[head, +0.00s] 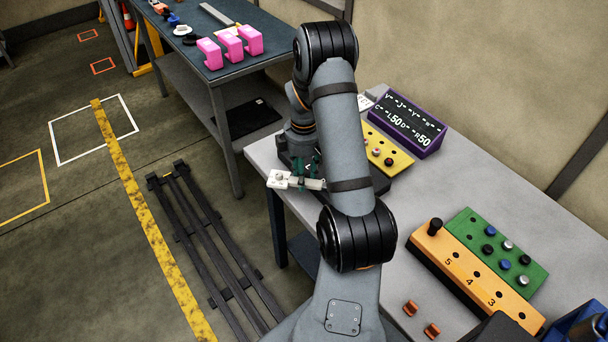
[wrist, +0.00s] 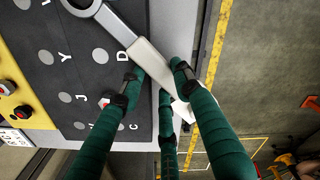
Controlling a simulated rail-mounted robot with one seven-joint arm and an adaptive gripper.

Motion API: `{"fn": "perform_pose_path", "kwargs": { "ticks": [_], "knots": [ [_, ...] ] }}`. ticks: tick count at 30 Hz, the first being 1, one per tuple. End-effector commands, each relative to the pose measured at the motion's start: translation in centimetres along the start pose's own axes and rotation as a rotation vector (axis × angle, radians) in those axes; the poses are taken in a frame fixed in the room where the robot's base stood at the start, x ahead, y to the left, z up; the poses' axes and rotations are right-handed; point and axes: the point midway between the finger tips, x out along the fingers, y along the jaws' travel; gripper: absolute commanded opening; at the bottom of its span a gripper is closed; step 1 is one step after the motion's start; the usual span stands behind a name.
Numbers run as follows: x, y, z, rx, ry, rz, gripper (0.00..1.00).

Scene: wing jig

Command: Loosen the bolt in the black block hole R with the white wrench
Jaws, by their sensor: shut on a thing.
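The white wrench (wrist: 150,62) is gripped between the green fingers of my gripper (wrist: 158,72). Its grey ring end (wrist: 82,7) reaches over the black block (wrist: 98,62) at the top of the wrist view, partly cut off. The block has pale round spots and white letters; Y, D, J and C are readable, but no R is visible. A bolt with a red and silver top (wrist: 105,102) is beside the J, partly behind a finger. In the head view the wrench (head: 279,180) sticks out left of my gripper (head: 309,178); my arm hides most of the block.
A yellow panel with buttons (head: 402,161) and a purple display box (head: 410,124) stand behind my arm. An orange block (head: 462,272) and a green block (head: 490,247) with knobs lie at right. Pink blocks (head: 230,46) are on the far table.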

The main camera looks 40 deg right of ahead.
Motion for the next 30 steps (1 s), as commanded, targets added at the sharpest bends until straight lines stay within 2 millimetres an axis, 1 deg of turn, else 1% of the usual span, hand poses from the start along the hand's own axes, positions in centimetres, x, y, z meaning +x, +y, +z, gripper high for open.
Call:
{"fn": "perform_pose_path", "kwargs": {
  "ticks": [9,14,23,26,30],
  "knots": [
    [-0.3,-1.9,0.0,-0.154,0.0,0.001,0.0],
    [-0.4,-2.3,0.0,-0.188,0.0,0.001,0.0],
    [-0.4,-2.3,0.0,-0.192,0.0,0.001,0.0],
    [-0.4,-2.6,0.1,-0.215,0.0,0.001,0.0],
    [-0.5,-3.5,0.3,-0.284,-0.001,0.001,0.0]
  ]
}}
